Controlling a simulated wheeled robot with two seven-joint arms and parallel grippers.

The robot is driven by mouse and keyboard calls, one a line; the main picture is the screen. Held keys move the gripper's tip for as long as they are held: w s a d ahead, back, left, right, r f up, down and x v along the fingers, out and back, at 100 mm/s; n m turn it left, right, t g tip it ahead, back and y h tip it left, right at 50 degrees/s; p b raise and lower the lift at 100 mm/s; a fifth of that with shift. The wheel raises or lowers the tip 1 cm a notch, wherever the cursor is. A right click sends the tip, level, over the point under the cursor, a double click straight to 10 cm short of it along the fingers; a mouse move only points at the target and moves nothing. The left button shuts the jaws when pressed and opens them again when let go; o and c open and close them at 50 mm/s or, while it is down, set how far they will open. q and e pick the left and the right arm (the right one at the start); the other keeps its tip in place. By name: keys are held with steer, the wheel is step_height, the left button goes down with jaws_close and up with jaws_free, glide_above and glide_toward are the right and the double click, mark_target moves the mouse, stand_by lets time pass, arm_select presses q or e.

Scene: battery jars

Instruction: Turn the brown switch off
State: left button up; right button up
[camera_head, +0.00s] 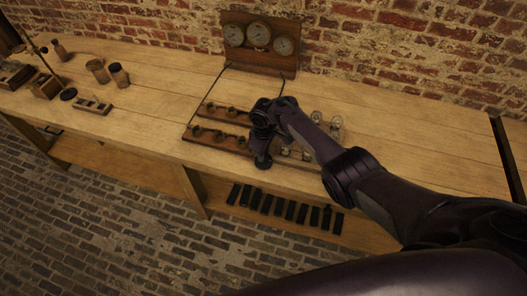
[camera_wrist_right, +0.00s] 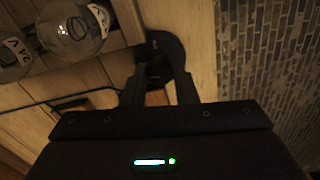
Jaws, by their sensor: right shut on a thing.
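My right gripper (camera_head: 262,155) reaches down to the front edge of the workbench, at the right end of the front wooden board (camera_head: 207,136). In the right wrist view its fingers (camera_wrist_right: 160,85) are shut around the brown switch (camera_wrist_right: 165,45), whose round base looks almost black here. The base also shows below the gripper in the head view (camera_head: 263,163). The fingers and the dim light hide the switch's lever or knob, so its position cannot be told. My left gripper is not in view.
Glass bulbs (camera_wrist_right: 75,28) stand close beside the gripper. A wooden panel with three dials (camera_head: 259,36) stands at the back. A second socket board (camera_head: 226,113) lies behind the front one. Jars (camera_head: 97,70) stand at left. Dark blocks (camera_head: 290,209) fill the lower shelf. The bench's right part is clear.

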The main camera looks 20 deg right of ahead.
steer(key=shift+n, duration=0.9)
steer(key=o, duration=1)
step_height(320, 180, up, 8)
steer(key=shift+f+p, duration=0.1)
steer(key=shift+p, duration=0.65)
